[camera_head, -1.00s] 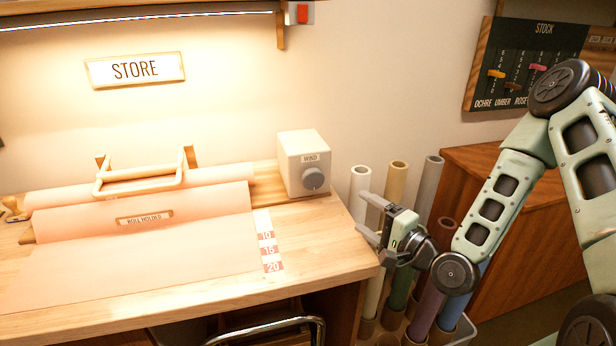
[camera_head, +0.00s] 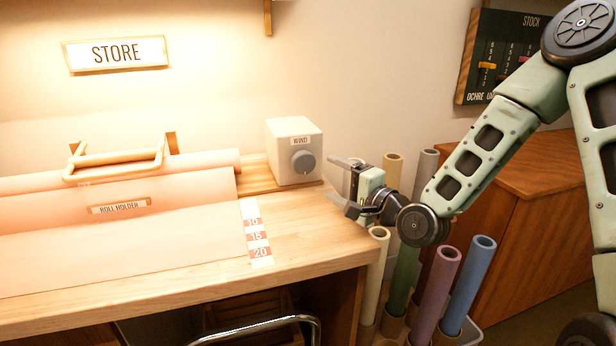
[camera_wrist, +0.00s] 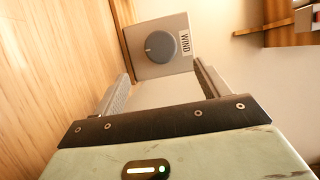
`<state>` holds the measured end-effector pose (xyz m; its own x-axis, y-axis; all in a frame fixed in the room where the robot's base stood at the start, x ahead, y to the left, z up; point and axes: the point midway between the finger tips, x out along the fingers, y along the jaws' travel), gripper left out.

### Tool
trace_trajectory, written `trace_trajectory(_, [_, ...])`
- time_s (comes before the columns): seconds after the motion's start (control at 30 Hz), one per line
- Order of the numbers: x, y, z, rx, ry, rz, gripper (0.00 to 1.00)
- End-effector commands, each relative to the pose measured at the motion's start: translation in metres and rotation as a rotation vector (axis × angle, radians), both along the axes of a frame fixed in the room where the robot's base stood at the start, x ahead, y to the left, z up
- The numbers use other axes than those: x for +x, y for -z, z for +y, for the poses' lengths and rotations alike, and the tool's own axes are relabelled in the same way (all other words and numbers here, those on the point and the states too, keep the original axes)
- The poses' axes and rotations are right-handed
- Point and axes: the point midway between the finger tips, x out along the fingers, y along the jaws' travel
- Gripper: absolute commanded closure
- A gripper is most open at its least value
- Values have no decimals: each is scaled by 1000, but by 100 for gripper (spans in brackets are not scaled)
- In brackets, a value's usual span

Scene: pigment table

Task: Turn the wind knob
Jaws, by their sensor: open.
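The wind knob (camera_head: 303,161) is a round grey-blue dial on the front of a white box (camera_head: 284,146) labelled WIND. The box stands at the right end of the table's back. In the wrist view the knob (camera_wrist: 160,46) shows ahead, between and beyond my fingers, with a pale mark near its left edge. My gripper (camera_head: 338,180) is open and empty, to the right of the box at about knob height, with its fingers pointing left. In the wrist view my gripper (camera_wrist: 160,85) is apart from the knob.
A paper roll with a handled ROLL HOLDER (camera_head: 119,207) covers the table's left. A marked strip (camera_head: 256,235) lies near the table's right end. Several tubes (camera_head: 437,290) stand in a rack right of the table, below my arm. A wooden cabinet (camera_head: 520,225) stands behind.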

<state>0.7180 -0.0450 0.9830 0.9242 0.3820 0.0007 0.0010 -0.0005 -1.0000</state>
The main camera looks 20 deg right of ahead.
Motion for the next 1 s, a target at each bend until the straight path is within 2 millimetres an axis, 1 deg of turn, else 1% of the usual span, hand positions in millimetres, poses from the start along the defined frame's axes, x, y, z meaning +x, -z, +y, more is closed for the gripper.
trace_trajectory(0.03, [11,-3,6,2,-3,0,25])
trace_trajectory(0.2, [43,-3,19,2,-2,0,25])
trace_trajectory(0.4, [74,-3,31,1,-1,-1,25])
trace_trajectory(0.5, [83,-2,35,1,-1,1,25])
trace_trajectory(0.6, [88,-2,37,1,-1,1,25])
trace_trajectory(0.9, [91,-2,38,1,-1,1,25])
trace_trajectory(0.93, [91,-2,38,1,-1,1,28])
trace_trajectory(0.97, [91,-2,38,1,-1,1,36])
trace_trajectory(1.0, [91,-2,38,1,-1,1,47])
